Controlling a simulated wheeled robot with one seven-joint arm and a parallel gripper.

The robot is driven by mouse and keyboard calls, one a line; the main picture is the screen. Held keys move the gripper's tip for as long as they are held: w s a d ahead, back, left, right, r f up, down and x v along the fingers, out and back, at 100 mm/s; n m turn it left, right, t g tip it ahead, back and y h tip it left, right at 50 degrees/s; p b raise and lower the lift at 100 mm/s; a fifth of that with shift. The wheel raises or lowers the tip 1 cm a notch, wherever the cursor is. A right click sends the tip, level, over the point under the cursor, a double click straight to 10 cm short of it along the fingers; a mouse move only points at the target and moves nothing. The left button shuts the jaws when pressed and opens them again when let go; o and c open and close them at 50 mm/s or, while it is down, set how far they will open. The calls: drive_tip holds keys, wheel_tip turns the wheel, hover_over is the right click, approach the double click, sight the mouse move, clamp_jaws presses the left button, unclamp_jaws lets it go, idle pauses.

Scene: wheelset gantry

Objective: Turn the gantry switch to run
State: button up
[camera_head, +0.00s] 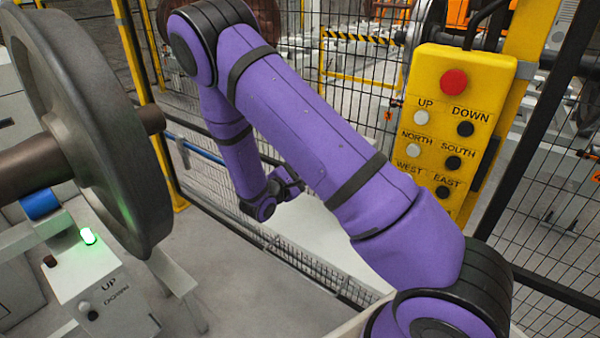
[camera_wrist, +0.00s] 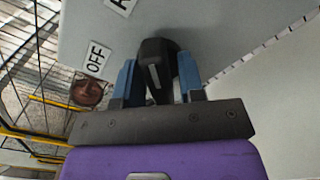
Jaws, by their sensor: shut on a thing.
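The gantry switch is a black knob (camera_wrist: 158,55) with a white line on it, on a light grey panel (camera_wrist: 225,35) in the wrist view. My gripper (camera_wrist: 157,78) is shut on the knob, with one blue finger on each side. An OFF label (camera_wrist: 97,58) is on the panel left of the knob. A second label (camera_wrist: 122,4), cut by the top edge, shows only part of one letter, like an R. I cannot tell which label the knob points to. In the head view my purple arm hides the switch.
A yellow pendant (camera_head: 462,120) with a red button hangs at the right by the mesh fence (camera_head: 560,200). A large wheel (camera_head: 95,120) on an axle stands at the left.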

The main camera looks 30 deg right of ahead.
idle(0.5)
drive_tip(key=o, duration=0.7)
drive_tip(key=shift+c, duration=0.2)
drive_tip(key=shift+a, duration=0.1)
drive_tip(key=v, duration=1)
drive_tip(key=shift+s+a, duration=0.15)
drive_tip(key=shift+a, duration=0.15)
